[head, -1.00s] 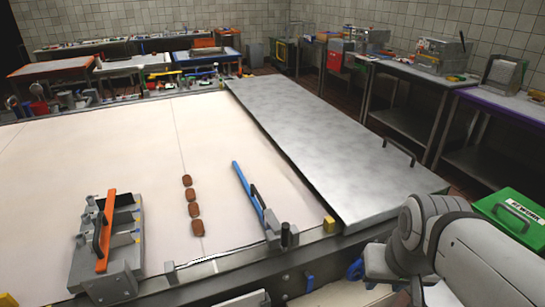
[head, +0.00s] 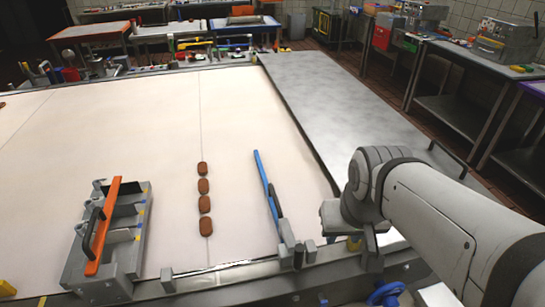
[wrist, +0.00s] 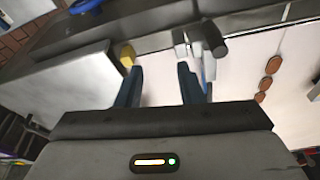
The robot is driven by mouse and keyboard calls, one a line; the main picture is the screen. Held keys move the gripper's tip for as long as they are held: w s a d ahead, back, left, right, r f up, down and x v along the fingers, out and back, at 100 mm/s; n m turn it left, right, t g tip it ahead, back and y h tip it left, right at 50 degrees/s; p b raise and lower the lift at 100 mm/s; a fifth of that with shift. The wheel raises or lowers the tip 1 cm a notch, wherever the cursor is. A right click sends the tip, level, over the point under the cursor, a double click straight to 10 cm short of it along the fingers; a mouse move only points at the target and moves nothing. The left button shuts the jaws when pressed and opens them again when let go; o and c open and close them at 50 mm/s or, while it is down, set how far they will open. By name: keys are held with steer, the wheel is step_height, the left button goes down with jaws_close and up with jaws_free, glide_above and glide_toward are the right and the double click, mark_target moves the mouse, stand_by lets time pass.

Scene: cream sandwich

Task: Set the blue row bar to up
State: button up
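The blue row bar (head: 260,173) lies low over the cream sheet, slanting away from the table's front rail. Its near end meets a grey bracket (head: 286,233) with a dark post, and a dark handle (head: 274,200) runs along its right side. My gripper (head: 372,262) is right of the bracket, above the front edge, apart from the bar. In the wrist view my gripper (wrist: 160,72) shows two dark blue fingers with an empty gap. The bracket and post (wrist: 205,45) appear just beyond the right finger; the bar is mostly hidden there.
An orange bar (head: 104,225) on a grey fixture stands at the left. Several brown pieces (head: 204,203) lie in a row on the sheet (head: 100,130). A metal plate (head: 325,110) covers the table's right side. A yellow block (wrist: 127,54) is near my left finger.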

steer(key=w+a+r+n+g+p, duration=0.1)
steer(key=w+a, duration=0.2)
steer(key=w, duration=0.3)
steer(key=w+a+r+g+p, duration=0.1)
steer(key=w+a+p, duration=0.15)
steer(key=w, duration=0.25)
steer(key=n+h+p, duration=0.1)
steer(key=h, duration=0.1)
glide_toward(276, 198)
steer(key=shift+g, duration=0.3)
steer(key=f, duration=0.2)
steer(key=f+p, duration=0.1)
steer(key=f, duration=0.2)
steer(key=d+f, duration=0.1)
steer(key=f, duration=0.2)
steer(key=shift+w+d, duration=0.1)
steer(key=shift+w, duration=0.2)
steer(key=shift+r, duration=0.1)
jaws_close()
